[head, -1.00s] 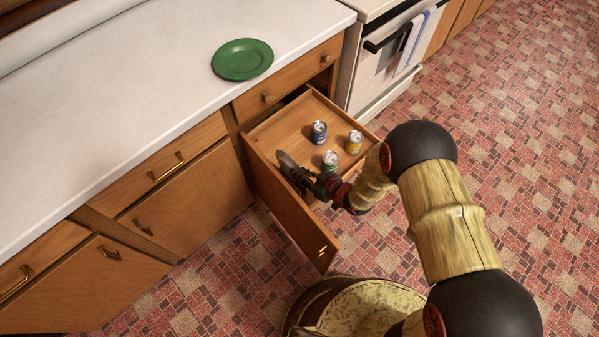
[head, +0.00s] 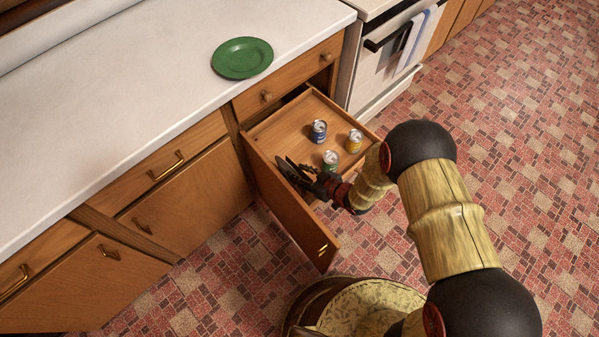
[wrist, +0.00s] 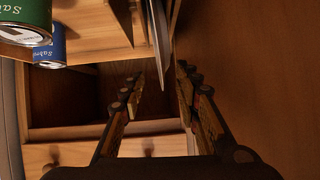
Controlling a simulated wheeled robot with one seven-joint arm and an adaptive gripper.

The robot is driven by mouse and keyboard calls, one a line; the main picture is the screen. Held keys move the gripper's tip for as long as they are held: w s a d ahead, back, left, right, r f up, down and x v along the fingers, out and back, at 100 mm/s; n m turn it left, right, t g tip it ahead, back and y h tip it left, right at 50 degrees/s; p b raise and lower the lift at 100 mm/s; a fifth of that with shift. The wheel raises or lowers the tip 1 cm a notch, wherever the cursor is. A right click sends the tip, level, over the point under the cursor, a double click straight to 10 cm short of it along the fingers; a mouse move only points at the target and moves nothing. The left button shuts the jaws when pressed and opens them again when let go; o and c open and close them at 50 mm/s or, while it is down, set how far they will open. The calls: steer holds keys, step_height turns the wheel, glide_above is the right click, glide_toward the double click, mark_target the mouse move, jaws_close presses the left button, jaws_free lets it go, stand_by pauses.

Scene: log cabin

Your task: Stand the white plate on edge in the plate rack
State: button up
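The white plate (wrist: 158,35) looks grey in shadow. In the wrist view it stands on edge, seen nearly edge-on, between the two fingers of my gripper (wrist: 158,78). The fingers are spread, with a gap on both sides of the plate. Beside it are thin upright brown slats (wrist: 122,18), which look like part of the plate rack; its base is hidden. In the head view my gripper (head: 287,170) is inside the open drawer (head: 290,220), near its front panel. The plate is dark and hard to make out there.
In the drawer stand a blue can (head: 318,132), a yellow can (head: 354,142) and a green can (head: 330,161), the green one close to my gripper. A green plate (head: 242,58) lies on the white counter (head: 130,85). An oven (head: 390,60) is to the right.

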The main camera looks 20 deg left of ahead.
steer(key=v, duration=1.2)
stand_by(0.6)
